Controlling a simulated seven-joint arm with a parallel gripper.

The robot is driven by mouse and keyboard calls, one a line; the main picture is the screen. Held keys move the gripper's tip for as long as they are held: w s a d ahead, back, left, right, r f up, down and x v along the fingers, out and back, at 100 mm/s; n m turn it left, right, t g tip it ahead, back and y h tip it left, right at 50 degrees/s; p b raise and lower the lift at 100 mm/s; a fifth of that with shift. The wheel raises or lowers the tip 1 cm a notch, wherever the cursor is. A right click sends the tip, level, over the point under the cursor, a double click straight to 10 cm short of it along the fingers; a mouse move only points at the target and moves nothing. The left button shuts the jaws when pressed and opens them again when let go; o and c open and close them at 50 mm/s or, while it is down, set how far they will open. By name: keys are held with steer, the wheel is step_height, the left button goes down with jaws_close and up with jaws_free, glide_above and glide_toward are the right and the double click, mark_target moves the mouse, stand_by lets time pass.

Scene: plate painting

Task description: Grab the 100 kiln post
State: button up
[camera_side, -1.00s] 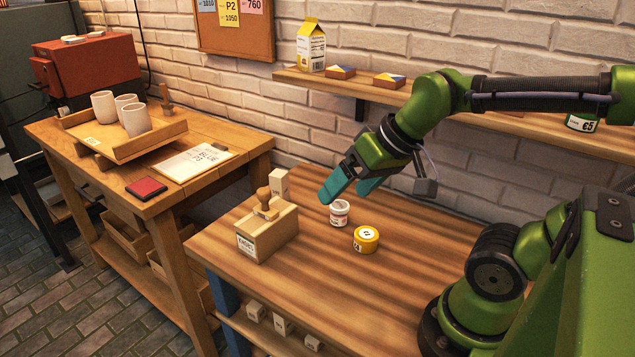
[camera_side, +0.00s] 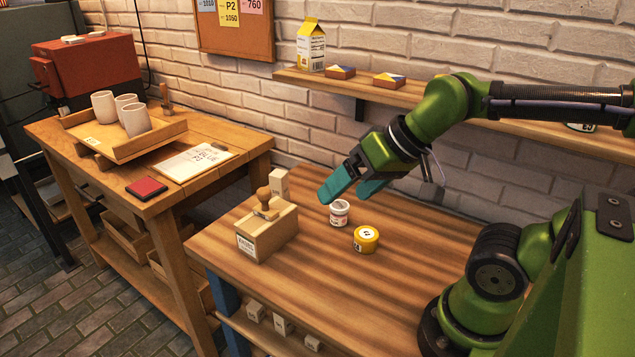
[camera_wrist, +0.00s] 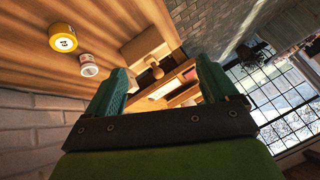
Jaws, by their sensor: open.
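Several small pale blocks that look like kiln posts are in the side view. One post (camera_side: 279,184) stands upright on the workbench behind the wooden box. Others (camera_side: 283,325) sit on the shelf under the bench top. Their markings are too small to read, so I cannot tell which is the 100. My gripper (camera_side: 348,190) is open and empty, above the bench near the white jar and to the right of the upright post. In the wrist view my gripper (camera_wrist: 162,72) has its two teal fingers apart with nothing held between them.
A wooden box (camera_side: 268,236) with a knobbed stamp on top stands at the bench's left. A white jar (camera_side: 340,213) and a yellow tin (camera_side: 366,240) stand below and beside my gripper. A wall shelf (camera_side: 430,98) runs behind. The bench's front middle is clear.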

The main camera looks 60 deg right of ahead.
steer(key=shift+c, duration=1.4)
